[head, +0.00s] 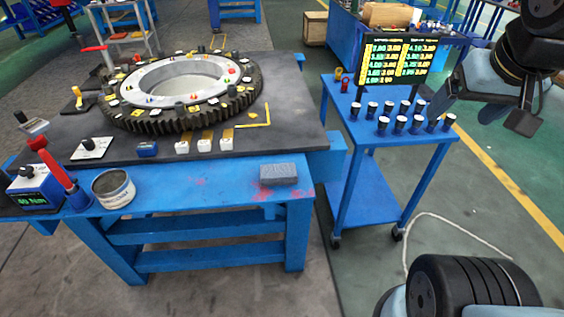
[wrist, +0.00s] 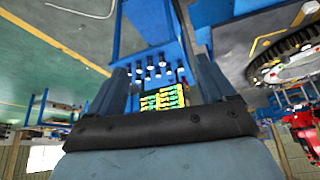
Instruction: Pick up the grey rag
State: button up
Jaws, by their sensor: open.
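The grey rag (head: 278,174) looks like a folded, block-shaped bundle. It lies flat near the front right edge of the blue workbench (head: 230,192), beside red stains. I cannot make out the rag in the wrist view.
A large gear ring (head: 185,90) with small parts sits on the bench's dark top. A tin (head: 113,190) and a torque display (head: 38,188) stand at its front left. The blue trolley (head: 378,165) holds several dark cups and a lit board (head: 398,62). A pale cable (head: 455,222) lies on the floor.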

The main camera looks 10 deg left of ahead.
jog(key=shift+o, duration=0.5)
jog(key=n+g, duration=0.6)
jog(key=n, duration=1.5)
send_over(278, 170)
notch_tip(278, 170, down, 15)
jog(key=f, duration=0.8)
jog(key=shift+w+a, duration=0.15)
jog(key=shift+w, duration=0.05)
jog(key=shift+s+d+f, duration=0.1)
jog(key=shift+s+f, duration=0.05)
jog(key=shift+f, duration=1.2)
jog(key=shift+s+d+f, duration=0.1)
jog(key=shift+f, duration=1.2)
